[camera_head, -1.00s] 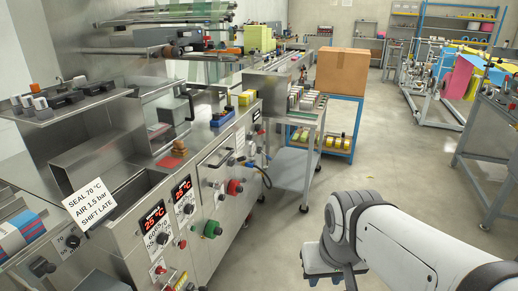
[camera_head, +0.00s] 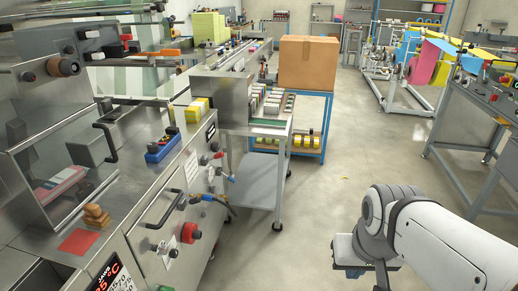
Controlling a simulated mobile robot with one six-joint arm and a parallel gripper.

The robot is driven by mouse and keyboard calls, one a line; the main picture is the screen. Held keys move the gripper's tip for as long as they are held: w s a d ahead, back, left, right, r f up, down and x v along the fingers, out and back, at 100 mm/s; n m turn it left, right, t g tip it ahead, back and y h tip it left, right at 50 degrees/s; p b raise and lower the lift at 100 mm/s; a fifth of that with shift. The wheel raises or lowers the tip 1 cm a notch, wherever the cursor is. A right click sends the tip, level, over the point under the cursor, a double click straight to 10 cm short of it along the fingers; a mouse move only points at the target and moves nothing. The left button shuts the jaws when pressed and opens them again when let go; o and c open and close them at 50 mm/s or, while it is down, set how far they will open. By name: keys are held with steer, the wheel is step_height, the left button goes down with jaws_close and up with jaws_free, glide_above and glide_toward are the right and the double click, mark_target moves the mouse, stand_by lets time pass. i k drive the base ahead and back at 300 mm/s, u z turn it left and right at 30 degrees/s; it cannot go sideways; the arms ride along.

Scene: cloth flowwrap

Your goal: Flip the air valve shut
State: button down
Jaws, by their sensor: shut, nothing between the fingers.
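The machine's front panel (camera_head: 190,212) runs along the left. A small blue part (camera_head: 232,179), which looks like the air valve's lever, sits at the panel's far end beside a dark hose (camera_head: 228,208). It is too small to tell its setting. My gripper (camera_head: 351,270) is at the lower right over open floor, well to the right of the panel and apart from it. It is shut and empty, pointing down, with its fingers barely visible.
A red knob (camera_head: 188,232) and a long door handle (camera_head: 164,212) stick out of the panel. A metal cart (camera_head: 257,182) stands just beyond the valve. A cardboard box (camera_head: 308,62) rests on a blue-framed rack behind. The floor between panel and gripper is clear.

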mark_target(229, 178)
steer(key=z, duration=0.05)
steer(key=i, duration=1.4)
steer(key=u, duration=0.45)
steer(key=k, duration=0.85)
steer(key=u, duration=0.15)
steer(key=i, duration=0.9)
steer(key=z, duration=0.1)
